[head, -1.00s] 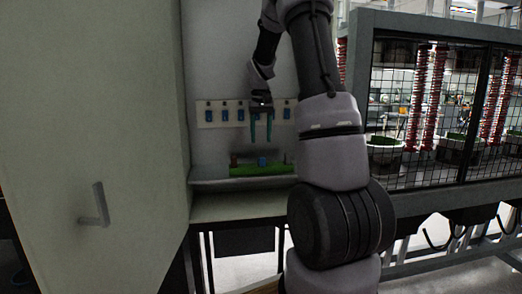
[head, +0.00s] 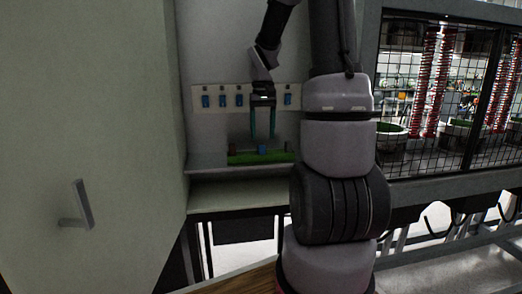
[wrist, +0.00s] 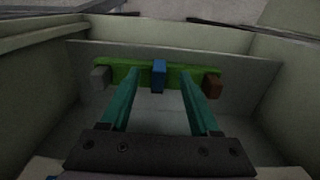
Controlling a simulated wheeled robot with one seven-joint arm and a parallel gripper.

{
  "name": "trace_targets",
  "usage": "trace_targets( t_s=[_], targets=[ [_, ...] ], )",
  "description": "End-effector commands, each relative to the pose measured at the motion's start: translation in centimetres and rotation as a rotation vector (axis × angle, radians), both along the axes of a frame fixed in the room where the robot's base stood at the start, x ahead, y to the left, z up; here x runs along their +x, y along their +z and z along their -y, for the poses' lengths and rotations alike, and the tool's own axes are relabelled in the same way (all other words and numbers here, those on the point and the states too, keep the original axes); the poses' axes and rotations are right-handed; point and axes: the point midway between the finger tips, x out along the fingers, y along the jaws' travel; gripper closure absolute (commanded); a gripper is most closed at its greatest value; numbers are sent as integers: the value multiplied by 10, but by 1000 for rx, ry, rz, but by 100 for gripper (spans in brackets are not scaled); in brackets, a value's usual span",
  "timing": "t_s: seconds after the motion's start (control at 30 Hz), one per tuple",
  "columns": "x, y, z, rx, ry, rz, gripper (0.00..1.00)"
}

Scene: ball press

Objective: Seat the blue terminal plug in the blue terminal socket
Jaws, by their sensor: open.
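A small upright blue block (head: 262,150) stands at the middle of a green strip (head: 242,159) on the shelf. It also shows in the wrist view (wrist: 159,75). I cannot tell whether this block is the terminal plug or part of the socket. My gripper (head: 262,136) has long teal fingers pointing down, open and empty. It is above the green strip, apart from the blue block. In the wrist view, the block appears between and beyond the fingertips (wrist: 160,98). Several blue pieces hang on a pale wall strip (head: 214,90) behind my gripper, which hides part of that row.
A brown block (wrist: 212,86) and a grey block (wrist: 100,77) sit at the two ends of the green strip. The shelf (head: 205,163) has a raised rim. A large pale door with a handle (head: 76,205) stands at left, and a mesh cage (head: 440,110) at right.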

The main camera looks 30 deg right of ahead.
Motion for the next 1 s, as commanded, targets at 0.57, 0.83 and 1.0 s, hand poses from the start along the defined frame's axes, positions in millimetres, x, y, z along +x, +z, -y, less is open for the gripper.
trace_targets(
  t_s=[0.57, 0.83, 1.0],
  targets=[
    [7, -60, 2, 0, 0, -1, 38],
    [7, -60, 2, 0, 0, 0, 60],
    [7, -60, 2, 0, 0, 1, 100]
  ],
)
